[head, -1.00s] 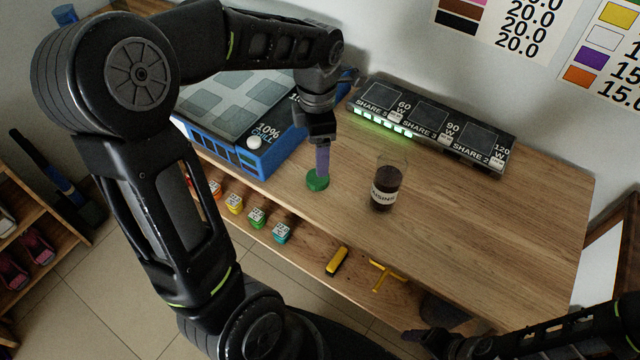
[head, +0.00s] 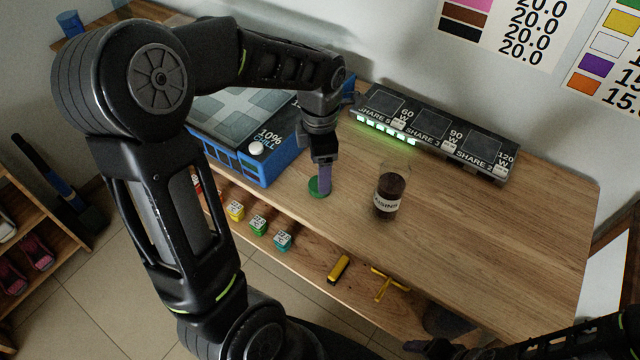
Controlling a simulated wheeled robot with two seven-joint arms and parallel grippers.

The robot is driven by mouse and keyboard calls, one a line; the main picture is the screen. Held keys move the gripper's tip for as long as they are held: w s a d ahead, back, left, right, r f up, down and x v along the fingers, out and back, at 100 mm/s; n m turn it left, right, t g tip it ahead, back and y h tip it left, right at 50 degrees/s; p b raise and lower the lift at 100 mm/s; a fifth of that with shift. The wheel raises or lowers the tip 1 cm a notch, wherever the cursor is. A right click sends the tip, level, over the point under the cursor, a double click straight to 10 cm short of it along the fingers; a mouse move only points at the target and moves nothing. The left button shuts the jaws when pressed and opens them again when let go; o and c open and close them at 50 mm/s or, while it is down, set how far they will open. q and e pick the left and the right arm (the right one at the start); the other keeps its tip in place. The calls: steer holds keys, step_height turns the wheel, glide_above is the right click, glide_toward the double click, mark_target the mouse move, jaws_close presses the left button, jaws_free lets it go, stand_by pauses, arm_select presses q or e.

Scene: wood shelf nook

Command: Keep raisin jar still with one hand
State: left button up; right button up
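The raisin jar (head: 388,196) stands upright on the wooden table, a clear glass with dark contents, a white label and no lid on it. A round green piece (head: 315,187) lies on the table to its left. My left gripper (head: 324,185) points down over the green piece, apart from the jar. A slim purple-grey part shows at its tip; I cannot tell whether this is its fingers or something held. My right gripper (head: 428,347) is dark and partly cut off at the bottom edge, away from the jar; its fingers are unclear.
A blue tray unit (head: 262,165) stands left of the jar. A black three-panel unit (head: 440,132) with green lights stands behind it. Small coloured blocks (head: 258,225) and yellow tools (head: 339,268) lie on the lower shelf. The table right of the jar is clear.

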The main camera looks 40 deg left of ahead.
mark_target(313, 185)
arm_select(q)
steer(key=shift+w+a+f+p, duration=0.1)
steer(key=shift+f+p, duration=0.05)
steer(key=shift+f, duration=1.15)
steer(key=shift+w+f+p, duration=0.1)
steer(key=shift+f+p, duration=0.05)
steer(key=shift+f, duration=1.15)
steer(key=c, duration=1.4)
